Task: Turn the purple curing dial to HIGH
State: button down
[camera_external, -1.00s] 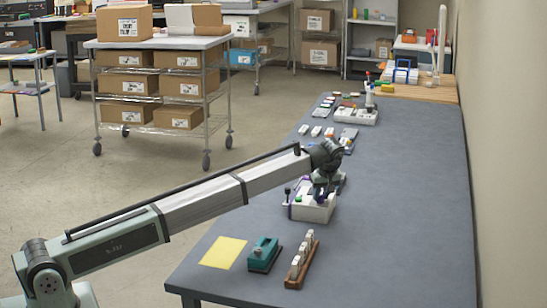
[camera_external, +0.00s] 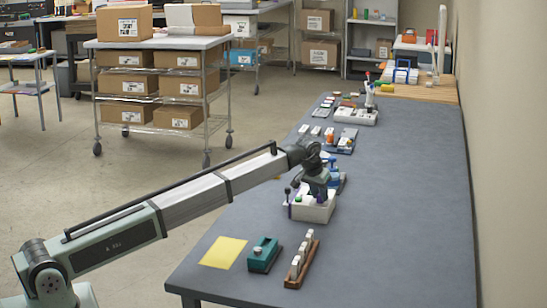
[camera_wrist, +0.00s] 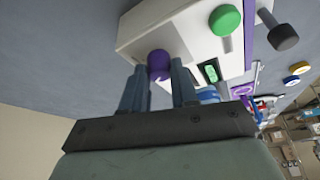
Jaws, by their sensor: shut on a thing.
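The purple dial (camera_wrist: 159,64) shows in the wrist view on the face of a white control box (camera_wrist: 135,30). My gripper (camera_wrist: 160,78) has its two blue-grey fingers on either side of the dial and is shut on it. The same box (camera_external: 312,209) stands on the grey table in the outside view, with my gripper (camera_external: 316,186) over it. The dial is hidden there. A green button (camera_wrist: 225,19), a small green display (camera_wrist: 210,72) and a dark-knobbed lever (camera_wrist: 285,37) are also on the box. I cannot read the dial's setting or any HIGH mark.
A teal device (camera_external: 263,254), a brown rack with white pieces (camera_external: 301,262) and a yellow sheet (camera_external: 223,252) lie near the table's front. Several small devices stand farther back, including a white box (camera_external: 355,116). The table's right side (camera_external: 405,200) is clear.

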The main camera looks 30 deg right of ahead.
jog(key=m+g, duration=0.2)
jog(key=m, duration=0.3)
jog(key=shift+w+m, duration=0.15)
jog(key=shift+m, duration=0.15)
jog(key=m+g, duration=0.2)
jog(key=m, duration=0.3)
jog(key=shift+w, duration=0.15)
dwell(0.3)
jog(key=c, duration=0.9)
grip_release()
jog(key=v, duration=1.3)
jog(key=shift+r, duration=0.4)
jog(key=shift+w, duration=0.15)
